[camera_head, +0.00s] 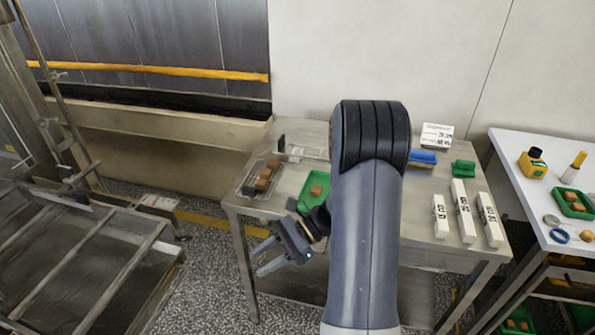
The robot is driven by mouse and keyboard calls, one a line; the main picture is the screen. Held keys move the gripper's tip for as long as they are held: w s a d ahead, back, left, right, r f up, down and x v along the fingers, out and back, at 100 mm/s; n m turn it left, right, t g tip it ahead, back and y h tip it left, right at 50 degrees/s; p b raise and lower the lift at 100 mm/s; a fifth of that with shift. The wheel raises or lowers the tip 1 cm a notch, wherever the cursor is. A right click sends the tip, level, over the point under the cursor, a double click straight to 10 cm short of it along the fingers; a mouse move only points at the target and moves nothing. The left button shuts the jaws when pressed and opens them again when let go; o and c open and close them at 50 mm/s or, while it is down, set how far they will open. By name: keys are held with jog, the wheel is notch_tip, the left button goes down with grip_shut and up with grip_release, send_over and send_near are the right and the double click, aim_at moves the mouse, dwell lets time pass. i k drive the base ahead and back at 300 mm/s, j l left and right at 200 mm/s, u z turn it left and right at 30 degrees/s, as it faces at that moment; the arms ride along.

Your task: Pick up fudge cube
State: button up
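Several brown cubes that look like fudge cubes (262,184) sit in a wire or clear tray (249,193) at the left end of the steel table. Another brown cube (316,190) lies in a green tray (320,178) just right of it, partly hidden by my arm. My gripper (258,261) is below and in front of these trays, off the table's front edge. Its two grey fingers point left and stand apart, with nothing seen between them.
The steel table (420,232) also bears white labelled boxes (463,211), blue and green blocks, and a sign (437,136). A white table (515,162) at right holds a green tray of brown cubes (573,204). Metal machinery stands at left. My arm hides the table's middle.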

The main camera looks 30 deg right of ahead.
aim_at(265, 174)
jog(key=i+z, duration=0.25)
jog(key=z, duration=0.2)
jog(key=i+j+z, duration=0.2)
jog(key=z, duration=0.25)
jog(key=i+j+z, duration=0.2)
jog(key=z, duration=0.25)
jog(key=i+j, duration=0.35)
jog(key=j, duration=0.2)
